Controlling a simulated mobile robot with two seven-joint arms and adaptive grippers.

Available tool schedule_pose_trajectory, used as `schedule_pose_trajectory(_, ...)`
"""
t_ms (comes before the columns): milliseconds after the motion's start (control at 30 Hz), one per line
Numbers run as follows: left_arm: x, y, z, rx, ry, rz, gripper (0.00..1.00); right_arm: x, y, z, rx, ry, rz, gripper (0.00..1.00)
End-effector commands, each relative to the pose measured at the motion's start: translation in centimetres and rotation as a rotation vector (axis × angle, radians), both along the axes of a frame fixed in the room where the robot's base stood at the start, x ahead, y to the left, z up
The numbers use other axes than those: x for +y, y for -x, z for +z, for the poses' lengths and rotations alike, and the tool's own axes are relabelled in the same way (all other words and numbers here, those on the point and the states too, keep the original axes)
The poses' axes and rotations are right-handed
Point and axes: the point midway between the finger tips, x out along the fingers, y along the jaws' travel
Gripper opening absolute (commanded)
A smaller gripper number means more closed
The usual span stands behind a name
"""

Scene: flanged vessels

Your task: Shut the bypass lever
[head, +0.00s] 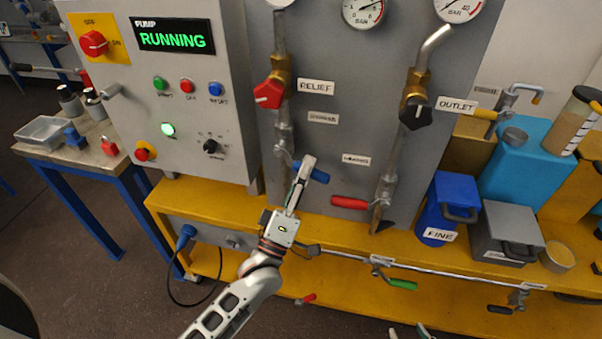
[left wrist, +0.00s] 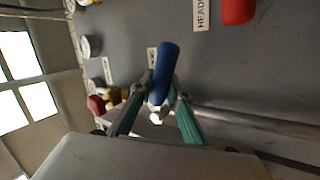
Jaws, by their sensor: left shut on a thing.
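A blue-handled lever (head: 319,175) sits on the left pipe of the grey panel, under the red relief valve. Its handle points right and slightly down from the pipe. My left gripper (head: 304,167) is shut on this handle. In the left wrist view the blue handle (left wrist: 164,68) lies between the two green-padded fingers and sticks out past them. I cannot read which tag says bypass. A red-handled lever (head: 349,202) on the right pipe points left. Only the fingertips of my right gripper (head: 409,332) show at the bottom edge, apart and empty.
The pump box (head: 180,85) with its knobs reads RUNNING, left of the lever. The red relief valve (head: 269,94) and black outlet valve (head: 416,114) sit higher up. A low rail carries a green-handled lever (head: 403,284). Blue and grey containers stand at right.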

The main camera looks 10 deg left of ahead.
Motion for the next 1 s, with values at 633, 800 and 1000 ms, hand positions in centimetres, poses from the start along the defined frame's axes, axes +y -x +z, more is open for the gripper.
schedule_pose_trajectory(633,-0.4,0.0,2.5,0.012,0.352,-0.001,0.0,0.0,0.1,0.2,0.004,0.002,0.0,0.4)
schedule_pose_trajectory(800,-0.4,0.0,2.6,0.012,0.368,-0.001,0.0,-0.1,0.1,0.2,0.004,0.002,0.0,0.4)
schedule_pose_trajectory(1000,-0.4,0.0,2.6,0.012,0.372,-0.001,0.0,-0.1,0.1,0.3,0.004,0.002,0.0,0.4)
